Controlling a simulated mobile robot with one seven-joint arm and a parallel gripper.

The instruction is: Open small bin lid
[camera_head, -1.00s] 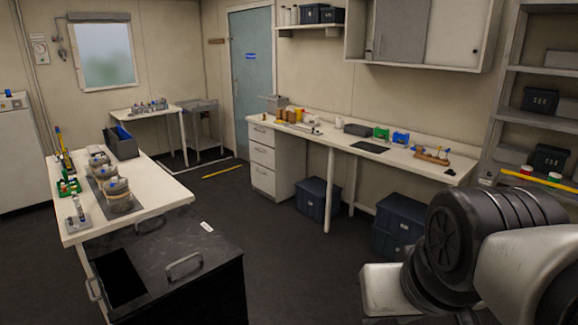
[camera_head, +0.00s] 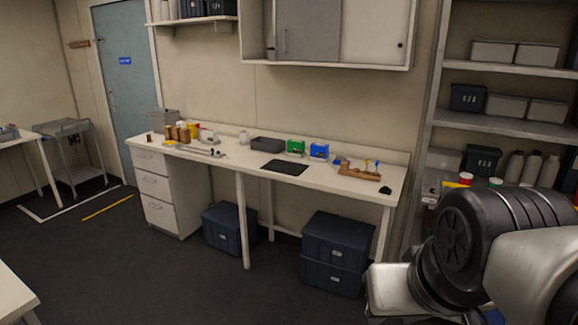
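Several bins are in view, and I cannot tell which one is the small bin. A dark blue lidded bin (camera_head: 228,229) stands on the floor under the counter, its lid shut.
The long white counter (camera_head: 215,163) carries bottles, a green box (camera_head: 296,147), a blue box (camera_head: 319,151) and a wooden rack (camera_head: 360,171). Grey shelves (camera_head: 513,125) with bins and bottles stand at the right. The dark floor (camera_head: 130,265) in front is clear.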

